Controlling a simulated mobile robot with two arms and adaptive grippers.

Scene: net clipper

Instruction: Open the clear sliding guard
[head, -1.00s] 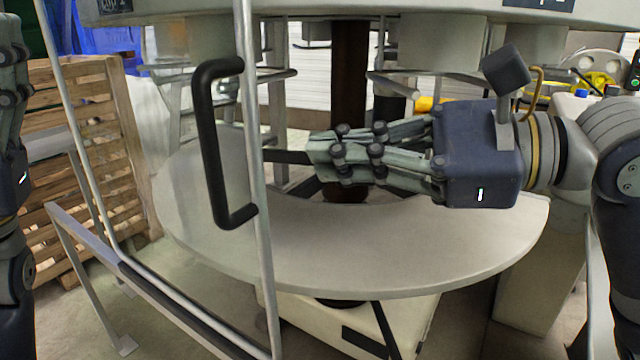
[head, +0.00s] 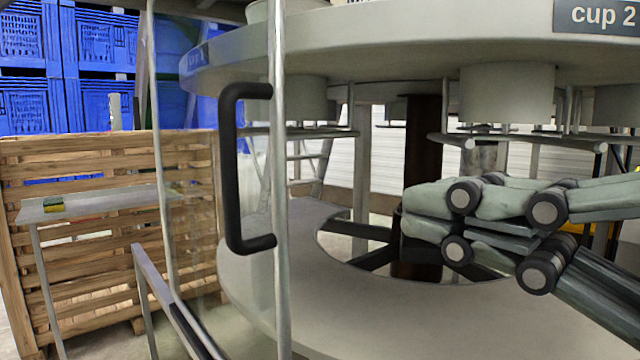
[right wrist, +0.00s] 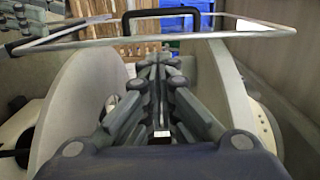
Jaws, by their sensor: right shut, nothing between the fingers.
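The clear guard is a see-through panel in a thin metal frame (head: 279,210), left of centre in the head view. Its black U-shaped handle (head: 229,170) is mounted upright at the frame's right post. The handle and frame also cross the top of the right wrist view, where the handle (right wrist: 162,12) lies beyond the fingers. My right gripper (head: 420,225) is shut and empty, right of the post and apart from the handle, its fingers pointing left. Its fingertips show in the right wrist view (right wrist: 158,62).
A round grey machine table (head: 400,320) lies below my right gripper, with a carousel (head: 400,45) of cups above. A dark central column (head: 425,150) stands behind. Wooden crates (head: 80,170), a small side table (head: 95,204) and a low rail (head: 160,290) are left.

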